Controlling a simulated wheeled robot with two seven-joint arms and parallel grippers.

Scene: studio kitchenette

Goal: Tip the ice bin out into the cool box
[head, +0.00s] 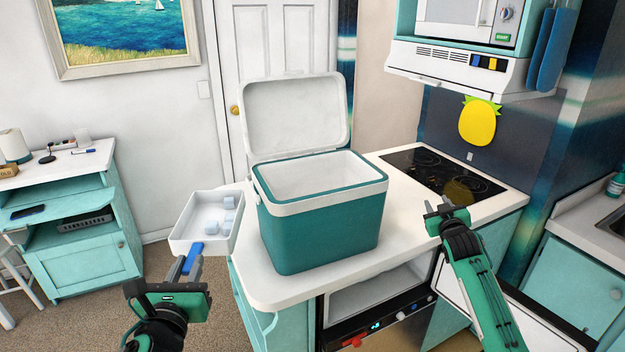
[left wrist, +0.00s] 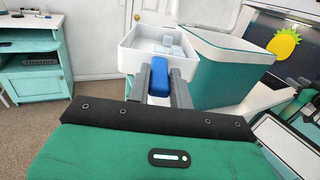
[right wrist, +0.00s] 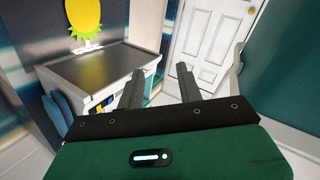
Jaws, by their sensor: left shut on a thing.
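The ice bin (head: 183,232) is a shallow white tray with a blue handle (head: 196,250); several pale ice cubes (head: 229,202) lie in it. My left gripper (head: 188,262) is shut on the blue handle, which also shows in the left wrist view (left wrist: 160,76). The bin is held roughly level, left of the cool box. The cool box (head: 322,234) is teal with a white rim and stands on the counter, its white lid (head: 296,115) raised at the back. The visible part of its inside looks empty. My right gripper (head: 446,210) is open and empty, right of the cool box.
The white counter (head: 270,288) carries the cool box and a black hob (head: 440,175) at the right. An oven (head: 375,300) sits below the counter. A microwave (head: 467,20) hangs above the hob. A teal cabinet (head: 85,245) stands apart at the left.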

